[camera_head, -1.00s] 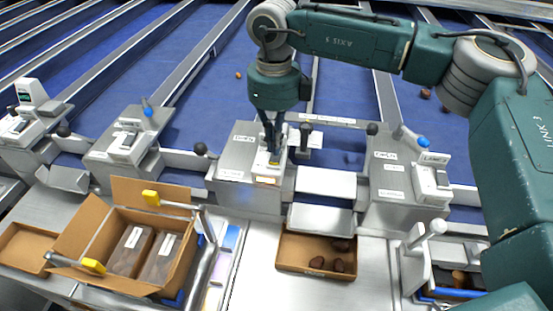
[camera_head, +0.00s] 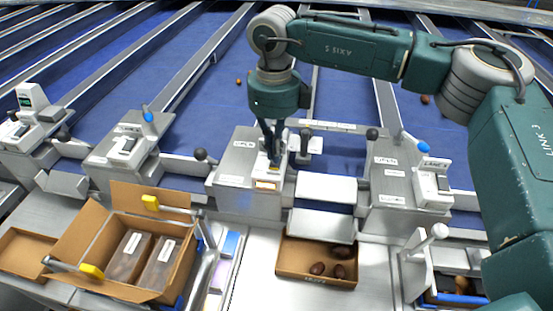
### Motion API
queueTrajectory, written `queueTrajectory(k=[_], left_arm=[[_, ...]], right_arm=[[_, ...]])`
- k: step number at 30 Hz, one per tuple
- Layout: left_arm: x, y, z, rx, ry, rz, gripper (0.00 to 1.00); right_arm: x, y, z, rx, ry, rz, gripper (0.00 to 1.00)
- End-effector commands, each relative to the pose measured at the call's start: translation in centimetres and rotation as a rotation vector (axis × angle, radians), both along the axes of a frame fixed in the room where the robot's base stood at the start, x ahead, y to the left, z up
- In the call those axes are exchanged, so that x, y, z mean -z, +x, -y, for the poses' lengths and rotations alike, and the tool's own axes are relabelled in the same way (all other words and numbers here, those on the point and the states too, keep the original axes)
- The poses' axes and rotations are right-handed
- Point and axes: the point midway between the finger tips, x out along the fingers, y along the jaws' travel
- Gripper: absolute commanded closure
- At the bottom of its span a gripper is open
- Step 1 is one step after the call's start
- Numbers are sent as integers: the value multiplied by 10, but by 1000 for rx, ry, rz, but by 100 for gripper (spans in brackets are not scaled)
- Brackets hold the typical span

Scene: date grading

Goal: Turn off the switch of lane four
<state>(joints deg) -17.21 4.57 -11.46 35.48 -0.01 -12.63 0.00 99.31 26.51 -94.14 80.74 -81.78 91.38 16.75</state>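My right gripper (camera_head: 273,155) reaches down from above onto the switch box (camera_head: 236,158) in the middle of the row. Its dark fingers are together, with their tips at the top of the box's switch panel (camera_head: 268,185). The fingers hide most of the switch, so I cannot tell its position or whether they touch it. The lane label on this box is not legible. My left gripper is not in view.
A black-knobbed lever (camera_head: 304,140) stands close right of the gripper. An open carton (camera_head: 75,235) with dark packs is at front left. A shallow cardboard tray (camera_head: 300,270) with several dates lies below the chute. Blue lanes (camera_head: 215,100) run behind. Bare counter lies left of the tray.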

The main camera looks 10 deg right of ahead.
Motion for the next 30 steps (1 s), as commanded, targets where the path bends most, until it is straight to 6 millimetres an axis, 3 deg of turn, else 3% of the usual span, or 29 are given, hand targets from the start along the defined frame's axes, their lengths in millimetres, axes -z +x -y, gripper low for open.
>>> queueTrajectory(k=[30], left_arm=[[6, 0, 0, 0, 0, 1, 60]], right_arm=[[8, 0, 0, 0, 0, 0, 100]])
